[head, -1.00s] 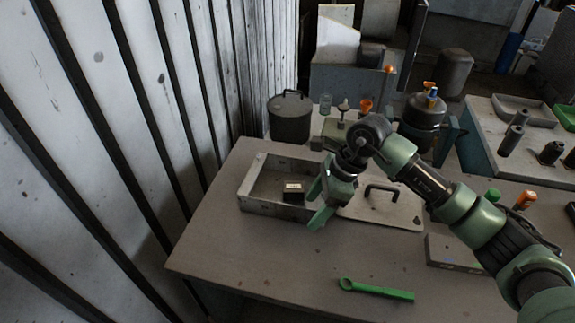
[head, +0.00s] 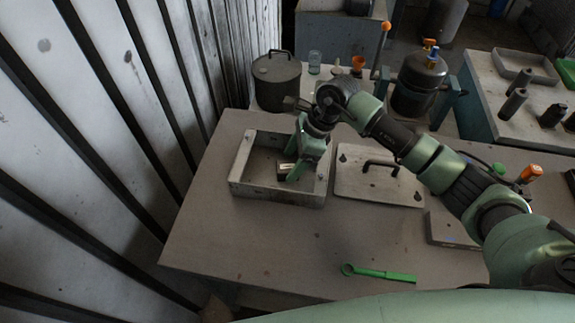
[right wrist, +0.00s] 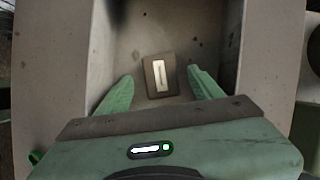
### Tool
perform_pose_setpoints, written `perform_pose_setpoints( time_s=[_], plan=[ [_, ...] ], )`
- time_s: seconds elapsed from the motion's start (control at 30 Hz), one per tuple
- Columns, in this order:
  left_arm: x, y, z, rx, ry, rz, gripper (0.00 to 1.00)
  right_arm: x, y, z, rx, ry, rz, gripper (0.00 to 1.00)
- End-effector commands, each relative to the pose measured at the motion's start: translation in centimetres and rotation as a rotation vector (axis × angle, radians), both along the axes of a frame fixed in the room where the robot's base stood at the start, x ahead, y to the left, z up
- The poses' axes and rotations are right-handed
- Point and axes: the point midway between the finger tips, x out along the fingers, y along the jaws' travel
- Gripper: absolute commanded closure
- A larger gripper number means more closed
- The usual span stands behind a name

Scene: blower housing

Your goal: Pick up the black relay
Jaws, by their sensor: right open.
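The black relay (head: 284,168), a small dark block with a pale label, lies on the floor of the open grey housing box (head: 276,198). In the right wrist view the relay (right wrist: 160,77) lies ahead of the fingertips, roughly midway between them. My right gripper (head: 289,172) reaches down into the box close to the relay. In the right wrist view its two green fingers (right wrist: 160,78) are apart with nothing held between them. In the head view the gripper partly hides the relay. My left gripper is not in view.
The flat cover plate with a black handle (head: 380,180) lies just right of the box. A green wrench (head: 380,273) lies near the table's front edge. A dark lidded pot (head: 277,82) stands behind the box. The table (head: 225,235) is clear in front of the box.

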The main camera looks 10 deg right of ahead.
Motion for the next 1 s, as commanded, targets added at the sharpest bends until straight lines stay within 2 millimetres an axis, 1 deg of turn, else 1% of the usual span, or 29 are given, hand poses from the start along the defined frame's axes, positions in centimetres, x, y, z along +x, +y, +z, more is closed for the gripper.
perform_pose_setpoints(
  time_s=[0.03, 0.1, 0.2, 0.3, 0.47, 0.57, 0.6, 0.67, 0.7, 0.73, 1.0],
  plan=[
    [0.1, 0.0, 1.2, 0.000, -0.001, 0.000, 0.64, -0.1, 0.5, -0.3, 0.002, 0.007, 0.000, 0.34],
    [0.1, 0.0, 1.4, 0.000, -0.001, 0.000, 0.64, 0.0, 0.8, -1.4, 0.002, 0.005, 0.000, 0.34],
    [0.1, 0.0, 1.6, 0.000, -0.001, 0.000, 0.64, 0.1, 1.2, -2.4, 0.001, 0.002, 0.000, 0.34],
    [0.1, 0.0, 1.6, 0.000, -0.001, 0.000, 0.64, 0.2, 1.2, -2.8, 0.001, 0.001, 0.000, 0.34],
    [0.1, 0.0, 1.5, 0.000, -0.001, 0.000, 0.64, 0.2, 1.2, -2.9, 0.000, 0.000, 0.001, 0.34],
    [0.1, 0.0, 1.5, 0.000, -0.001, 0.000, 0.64, 0.2, 1.2, -2.9, 0.000, 0.000, 0.001, 0.59],
    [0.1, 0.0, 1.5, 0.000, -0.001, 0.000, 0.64, 0.2, 1.2, -2.9, 0.000, 0.000, 0.001, 0.70],
    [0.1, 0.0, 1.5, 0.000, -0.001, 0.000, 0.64, 0.2, 1.2, -2.9, 0.000, 0.000, 0.001, 0.86],
    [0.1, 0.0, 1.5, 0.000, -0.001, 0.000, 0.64, 0.2, 1.2, -2.8, 0.000, 0.000, 0.001, 0.98],
    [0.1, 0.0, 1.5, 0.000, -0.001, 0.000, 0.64, 0.2, 1.2, -2.8, 0.001, -0.001, 0.001, 1.00],
    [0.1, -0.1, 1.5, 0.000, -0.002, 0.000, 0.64, 0.2, 1.2, -2.7, 0.001, -0.001, 0.001, 1.00]
  ],
)
